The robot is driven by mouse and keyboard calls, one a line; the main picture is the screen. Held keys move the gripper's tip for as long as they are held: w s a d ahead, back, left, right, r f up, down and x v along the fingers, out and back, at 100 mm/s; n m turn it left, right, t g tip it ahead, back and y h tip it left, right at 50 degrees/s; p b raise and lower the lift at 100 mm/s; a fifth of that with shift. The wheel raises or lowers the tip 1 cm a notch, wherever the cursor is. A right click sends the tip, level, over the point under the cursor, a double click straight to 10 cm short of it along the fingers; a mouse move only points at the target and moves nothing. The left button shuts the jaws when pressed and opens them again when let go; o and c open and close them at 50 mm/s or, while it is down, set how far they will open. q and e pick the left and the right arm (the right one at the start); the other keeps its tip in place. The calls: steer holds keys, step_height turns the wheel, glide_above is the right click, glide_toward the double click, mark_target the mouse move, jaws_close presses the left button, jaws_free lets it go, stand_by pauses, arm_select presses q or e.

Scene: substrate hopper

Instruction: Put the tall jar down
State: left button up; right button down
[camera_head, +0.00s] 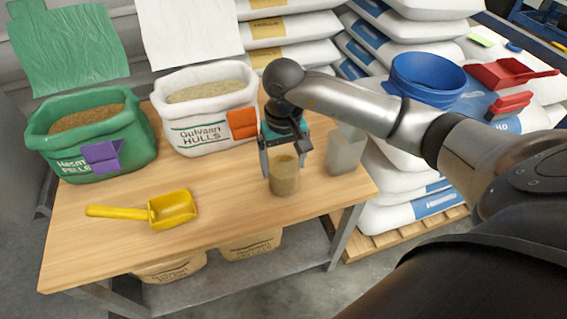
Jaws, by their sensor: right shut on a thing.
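The tall jar (285,178) is a clear container filled with a tan substance. It is upright over the wooden table (227,236), near the front edge. My right gripper (284,150) reaches down from above and is shut on the jar near its top. Whether the jar's base touches the tabletop is hard to tell. My left gripper is not in view.
A clear empty container (345,150) stands just right of the jar. A yellow scoop (172,209) lies at the left front. A green sack (140,133) and a white sack (196,137) stand behind. A blue bucket (427,79) sits on stacked bags at right.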

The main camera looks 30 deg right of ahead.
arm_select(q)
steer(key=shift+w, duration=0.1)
arm_select(e)
steer(key=shift+f, duration=0.1)
jaws_free()
arm_select(q)
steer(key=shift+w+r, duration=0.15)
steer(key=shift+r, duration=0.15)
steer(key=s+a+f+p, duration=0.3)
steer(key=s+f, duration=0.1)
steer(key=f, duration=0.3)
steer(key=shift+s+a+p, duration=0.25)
steer(key=shift+p, duration=0.15)
arm_select(e)
step_height(320, 180, up, 12)
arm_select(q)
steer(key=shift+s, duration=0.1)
